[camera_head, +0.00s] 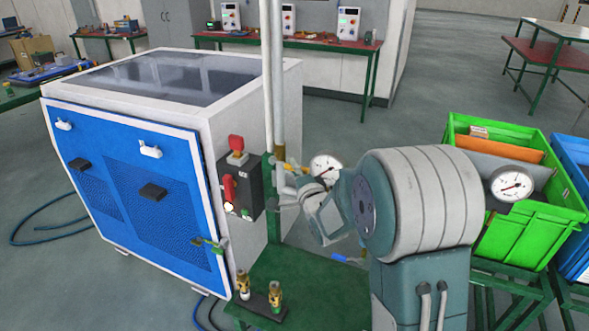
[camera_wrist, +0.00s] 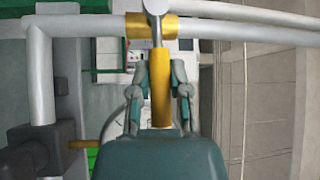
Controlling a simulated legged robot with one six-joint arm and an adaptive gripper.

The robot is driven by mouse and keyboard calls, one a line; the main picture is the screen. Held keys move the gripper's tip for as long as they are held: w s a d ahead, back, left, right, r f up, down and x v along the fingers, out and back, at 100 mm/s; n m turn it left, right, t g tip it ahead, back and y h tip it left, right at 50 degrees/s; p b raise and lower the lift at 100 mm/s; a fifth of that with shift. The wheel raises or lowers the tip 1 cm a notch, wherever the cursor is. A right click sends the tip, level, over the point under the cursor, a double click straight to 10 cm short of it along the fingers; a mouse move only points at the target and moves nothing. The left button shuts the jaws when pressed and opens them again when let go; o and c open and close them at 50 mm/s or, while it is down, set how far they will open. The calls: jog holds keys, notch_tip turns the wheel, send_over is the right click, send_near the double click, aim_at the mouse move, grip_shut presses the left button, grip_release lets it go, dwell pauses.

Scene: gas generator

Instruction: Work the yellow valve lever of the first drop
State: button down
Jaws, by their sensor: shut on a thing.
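The yellow valve lever (camera_wrist: 161,92) hangs down in the middle of the wrist view, below a brass valve body (camera_wrist: 137,27) on a light grey pipe. My gripper (camera_wrist: 161,78) has a finger on each side of the lever and is shut on it. In the head view my gripper (camera_head: 288,185) is at the vertical pipe (camera_head: 278,75), beside the generator. There the lever is small and partly hidden by my gripper, so its exact angle is unclear.
The white generator (camera_head: 250,95) with a blue door stands left, its black switch box (camera_head: 242,190) close to my gripper. A pressure gauge (camera_head: 325,166) is just behind my gripper. A green table (camera_head: 305,285) lies below, and a green bin (camera_head: 540,225) stands right.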

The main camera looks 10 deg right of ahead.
jog(key=shift+d, duration=0.1)
jog(key=shift+r+n+g, duration=0.9)
jog(key=shift+n, duration=0.1)
jog(key=shift+w+a+r+n+g+h, duration=0.15)
jog(key=shift+a+r+n+g+h, duration=0.1)
jog(key=shift+r+n+g, duration=0.2)
jog(key=shift+w+a+r+n+g+h, duration=0.1)
jog(key=shift+r+n+g+h, duration=0.2)
jog(key=shift+g, duration=0.25)
jog(key=shift+w+a+r+n+g+h, duration=0.15)
jog(key=shift+a+r+n+g+h, duration=0.1)
jog(key=shift+r+n+g, duration=0.2)
jog(key=shift+w+a+r+n+g+h, duration=0.2)
jog(key=shift+r+n+g, duration=0.1)
jog(key=shift+n+g, duration=0.1)
jog(key=shift+w+a+r+n+g+h, duration=0.35)
jog(key=shift+a+r+n+g+h, duration=0.2)
jog(key=shift+g, duration=0.3)
jog(key=shift+w+a+r+n+g+h, duration=0.3)
jog(key=shift+w+a+n+g+h, duration=0.3)
jog(key=shift+a+n+g+h, duration=0.3)
jog(key=shift+w+a+r+n+g+h, duration=0.3)
jog(key=shift+w+a+n+g+h, duration=0.3)
jog(key=shift+g+h, duration=0.5)
jog(key=c, duration=0.6)
grip_release()
jog(key=shift+w+f, duration=0.1)
